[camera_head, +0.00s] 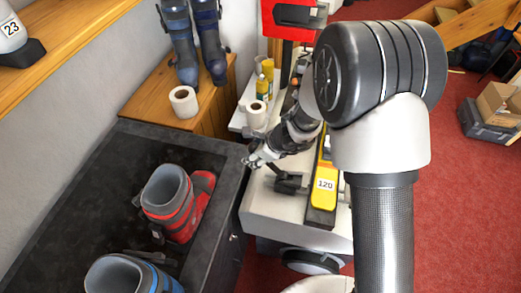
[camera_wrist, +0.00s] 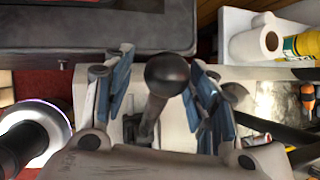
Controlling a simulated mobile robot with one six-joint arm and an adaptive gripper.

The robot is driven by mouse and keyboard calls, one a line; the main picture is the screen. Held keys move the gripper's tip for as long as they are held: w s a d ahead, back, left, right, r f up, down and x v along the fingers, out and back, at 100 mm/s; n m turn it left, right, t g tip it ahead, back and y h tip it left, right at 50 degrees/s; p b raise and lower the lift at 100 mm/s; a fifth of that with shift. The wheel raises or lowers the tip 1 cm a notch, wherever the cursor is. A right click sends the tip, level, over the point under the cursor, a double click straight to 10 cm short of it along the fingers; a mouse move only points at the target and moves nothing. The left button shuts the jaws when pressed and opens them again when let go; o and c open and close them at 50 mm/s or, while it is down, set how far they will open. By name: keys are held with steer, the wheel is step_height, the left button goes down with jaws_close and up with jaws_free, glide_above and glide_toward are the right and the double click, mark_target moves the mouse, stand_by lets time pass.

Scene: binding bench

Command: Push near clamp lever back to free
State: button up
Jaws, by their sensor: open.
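The near clamp (camera_head: 290,184) is a black piece on the pale bench beside the yellow and black ski (camera_head: 321,195) marked 120. Its dark lever (camera_head: 273,168) rises from it towards my gripper. In the wrist view the round black knob (camera_wrist: 167,74) of a lever stands between my two fingers, with its shaft (camera_wrist: 148,118) running down to the bench. My gripper (camera_head: 256,160) is open, with a finger on each side of the knob; it also shows in the wrist view (camera_wrist: 160,60). I cannot tell whether either finger touches the knob.
A dark-topped counter (camera_head: 100,180) with a red boot (camera_head: 172,205) and a blue boot (camera_head: 125,275) lies left of the bench. Paper rolls (camera_head: 256,115) and a yellow can (camera_head: 262,88) stand behind my gripper. A red machine (camera_head: 293,14) stands at the back.

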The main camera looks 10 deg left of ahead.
steer(key=v, duration=1.1)
steer(key=shift+d+r, duration=0.2)
steer(key=shift+r, duration=0.05)
steer(key=shift+s, duration=0.1)
steer(key=shift+s+d, duration=0.1)
steer(key=shift+d, duration=0.05)
steer(key=shift+c, duration=0.6)
steer(key=s+d+m+b, duration=0.1)
steer(key=d, duration=0.1)
steer(key=s+d+r+m+t+y+b, duration=0.1)
steer(key=s+d, duration=0.1)
steer(key=s+d+r+m+b, duration=0.1)
steer(key=d, duration=0.2)
steer(key=shift+s+m+y+b, duration=0.3)
steer(key=shift+s+m+b, duration=0.05)
steer(key=shift+m+b, duration=0.05)
steer(key=c, duration=0.5)
steer(key=shift+s, duration=0.15)
steer(key=shift+c, duration=0.8)
steer(key=b+x, duration=0.4)
steer(key=x, duration=0.5)
steer(key=shift+w+a, duration=0.25)
jaws_close()
steer(key=w+a, duration=0.1)
steer(key=w+a+f+b, duration=0.1)
steer(key=a, duration=0.1)
steer(key=shift+w+a+f, duration=0.1)
steer(key=shift+a+f, duration=0.1)
steer(key=shift+f, duration=0.05)
